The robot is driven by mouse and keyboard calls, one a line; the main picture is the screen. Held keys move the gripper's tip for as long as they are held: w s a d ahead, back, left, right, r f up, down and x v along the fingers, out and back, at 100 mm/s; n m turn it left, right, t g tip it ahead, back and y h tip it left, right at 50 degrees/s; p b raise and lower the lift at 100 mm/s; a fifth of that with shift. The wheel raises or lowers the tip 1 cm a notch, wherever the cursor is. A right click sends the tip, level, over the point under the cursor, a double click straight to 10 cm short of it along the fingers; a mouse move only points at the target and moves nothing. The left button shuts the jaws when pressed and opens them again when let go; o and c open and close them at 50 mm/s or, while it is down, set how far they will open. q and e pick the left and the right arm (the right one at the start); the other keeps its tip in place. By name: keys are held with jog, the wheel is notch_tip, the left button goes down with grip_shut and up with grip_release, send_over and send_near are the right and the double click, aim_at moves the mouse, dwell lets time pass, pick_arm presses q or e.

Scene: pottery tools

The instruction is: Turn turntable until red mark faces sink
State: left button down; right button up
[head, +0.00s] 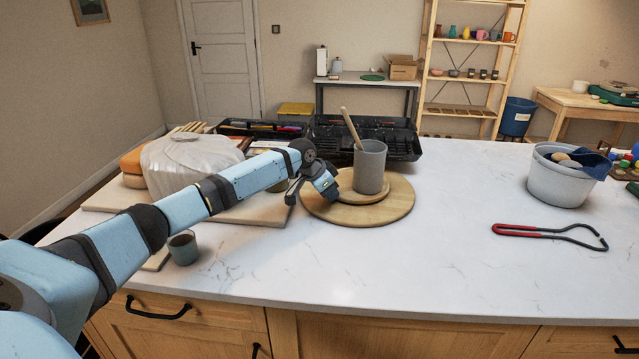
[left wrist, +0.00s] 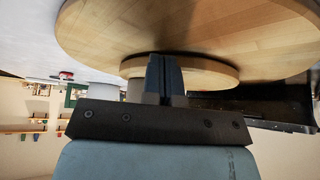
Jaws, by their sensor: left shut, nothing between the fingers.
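The turntable (head: 395,212) is a round wooden disc on the white counter, with a smaller wooden disc (head: 362,197) on top. A grey cup (head: 370,168) holding a wooden-handled tool stands on the smaller disc. My left gripper (head: 330,192) is shut and empty at the turntable's left side, close to the smaller disc; I cannot tell if it touches. In the left wrist view, the shut fingers (left wrist: 165,75) overlap the smaller disc's edge, and the turntable (left wrist: 190,30) fills the top. No red mark on the turntable and no sink show. My right gripper is not in view.
Black tool trays (head: 400,140) stand behind the turntable. A cloth-covered lump (head: 190,160) on a board and a small cup (head: 183,248) are at the left. A grey bucket (head: 560,185) and a red-handled tool (head: 515,231) lie right. The counter's front middle is clear.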

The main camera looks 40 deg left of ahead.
pick_arm(q)
jog(key=shift+w, duration=0.2)
jog(key=shift+w+a+f+b, duration=0.1)
jog(key=shift+w+a+b, duration=0.1)
jog(key=shift+a+b, duration=0.95)
jog(key=shift+w+a+b, duration=0.2)
jog(key=shift+a+b, duration=0.35)
jog(key=shift+b, duration=0.15)
jog(key=shift+w+a, duration=0.25)
jog(key=shift+a, duration=0.25)
jog(key=shift+w+a, duration=0.9)
jog(key=shift+a, duration=0.25)
jog(key=shift+w+a, duration=0.25)
jog(key=shift+w, duration=0.05)
jog(key=shift+w+a, duration=0.1)
jog(key=shift+a, duration=0.05)
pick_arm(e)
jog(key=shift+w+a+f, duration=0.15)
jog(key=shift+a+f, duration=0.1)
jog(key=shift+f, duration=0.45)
pick_arm(q)
jog(key=shift+w, duration=0.1)
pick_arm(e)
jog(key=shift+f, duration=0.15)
